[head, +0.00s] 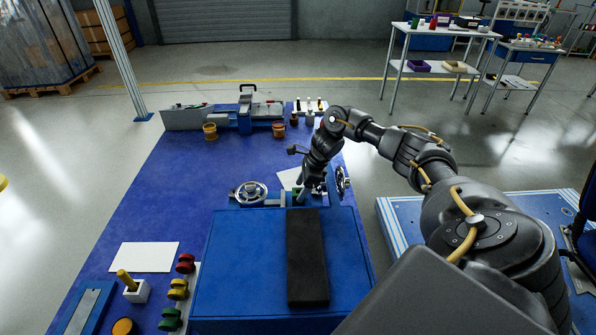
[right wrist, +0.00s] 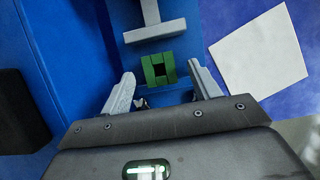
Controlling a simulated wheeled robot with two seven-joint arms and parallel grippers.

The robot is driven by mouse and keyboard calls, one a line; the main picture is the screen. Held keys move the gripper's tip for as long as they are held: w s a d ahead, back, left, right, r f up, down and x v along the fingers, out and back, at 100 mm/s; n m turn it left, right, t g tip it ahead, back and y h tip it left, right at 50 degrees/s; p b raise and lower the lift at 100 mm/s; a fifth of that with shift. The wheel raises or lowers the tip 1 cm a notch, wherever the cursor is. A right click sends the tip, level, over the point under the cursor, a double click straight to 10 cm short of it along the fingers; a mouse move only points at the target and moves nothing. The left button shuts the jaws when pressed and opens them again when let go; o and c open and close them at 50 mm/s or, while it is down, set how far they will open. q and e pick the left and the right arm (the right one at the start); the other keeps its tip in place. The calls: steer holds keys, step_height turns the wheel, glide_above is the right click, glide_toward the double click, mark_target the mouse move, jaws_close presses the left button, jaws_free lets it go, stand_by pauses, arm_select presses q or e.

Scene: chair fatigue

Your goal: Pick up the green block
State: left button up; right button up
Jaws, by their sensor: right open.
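The green block (right wrist: 148,72) has a dark square opening in its middle. In the right wrist view it sits in the blue fixture, just below a grey T-shaped jaw (right wrist: 155,32). My right gripper (head: 306,192) is open and reaches down over the fixture behind the blue box. Its two fingers stand on either side of the block, with a gap on each side and the tips about level with it. In the head view the gripper hides most of the block. My left gripper is not in view.
A handwheel (head: 250,192) is left of the gripper. A black pad (head: 307,258) lies on the blue box (head: 240,260) in front. A white sheet (right wrist: 258,52) lies to the right in the wrist view. Colored spools (head: 178,289) stand at front left. The left-middle tabletop is clear.

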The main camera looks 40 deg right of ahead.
steer(key=shift+w+a+f, duration=0.1)
steer(key=shift+a+f, duration=0.05)
steer(key=shift+f, duration=0.3)
jaws_close()
steer(key=shift+r, duration=0.1)
